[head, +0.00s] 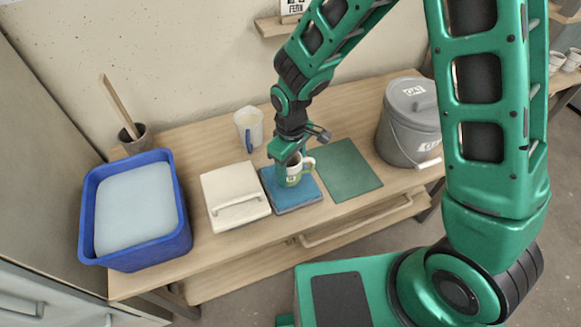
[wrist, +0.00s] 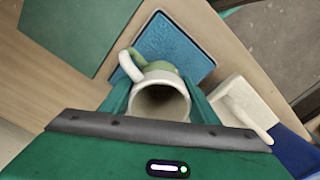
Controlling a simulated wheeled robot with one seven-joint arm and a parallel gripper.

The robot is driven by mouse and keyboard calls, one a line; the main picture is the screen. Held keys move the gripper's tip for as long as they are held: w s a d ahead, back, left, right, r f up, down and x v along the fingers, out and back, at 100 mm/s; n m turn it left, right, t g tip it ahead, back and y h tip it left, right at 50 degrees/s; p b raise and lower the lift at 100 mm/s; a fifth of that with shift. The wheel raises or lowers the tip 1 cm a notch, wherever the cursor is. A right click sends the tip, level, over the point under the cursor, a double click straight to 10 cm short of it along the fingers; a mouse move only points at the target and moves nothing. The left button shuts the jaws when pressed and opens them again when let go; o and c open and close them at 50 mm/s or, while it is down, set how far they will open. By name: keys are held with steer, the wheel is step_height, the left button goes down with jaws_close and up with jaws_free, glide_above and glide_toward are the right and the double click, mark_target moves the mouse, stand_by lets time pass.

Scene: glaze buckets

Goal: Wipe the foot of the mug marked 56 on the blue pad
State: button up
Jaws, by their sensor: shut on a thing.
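The mug (head: 291,178) is pale with a green lower part and a handle. It is at the blue pad (head: 308,201) in the head view, upright or nearly so. My gripper (head: 290,160) is shut on the mug from above. In the wrist view the mug (wrist: 160,99) sits between my fingers, its open mouth facing the camera and its handle to the upper left. The blue pad (wrist: 178,42) shows behind it. A small label shows on the mug's side, but its number is too small to read. Whether the foot touches the pad is hidden.
A white lidded box (head: 221,186) is left of the pad, and a green mat (head: 357,177) is right of it. A blue tub (head: 179,233) of pale liquid stands at far left, a grey lidded bucket (head: 391,135) at right. A pitcher (head: 243,121) stands behind.

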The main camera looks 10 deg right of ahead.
steer(key=shift+f, duration=0.4)
steer(key=shift+w, duration=0.15)
steer(key=shift+w+a, duration=0.25)
steer(key=shift+w, duration=0.5)
steer(key=shift+w+a, duration=0.25)
steer(key=shift+w, duration=0.5)
steer(key=shift+s+d+f, duration=0.1)
steer(key=shift+s+d, duration=0.25)
steer(key=shift+s, duration=0.75)
steer(key=shift+s+d+r, duration=0.1)
steer(key=shift+s+d, duration=0.2)
steer(key=shift+s, duration=0.8)
steer(key=shift+s+d+f, duration=0.1)
steer(key=shift+s+d, duration=0.25)
steer(key=shift+s, duration=0.95)
steer(key=shift+c, duration=0.5)
steer(key=shift+w+a, duration=0.35)
steer(key=shift+w, duration=0.85)
steer(key=shift+w+a, duration=0.3)
steer(key=shift+w, duration=0.85)
steer(key=shift+w+a, duration=0.35)
steer(key=shift+w, duration=0.85)
steer(key=shift+s+d, duration=0.35)
steer(key=shift+s, duration=0.8)
steer(key=shift+s+d, duration=0.3)
steer(key=shift+s, duration=0.8)
steer(key=shift+s+d, duration=0.35)
steer(key=shift+s, duration=0.8)
step_height(320, 180, up, 7)
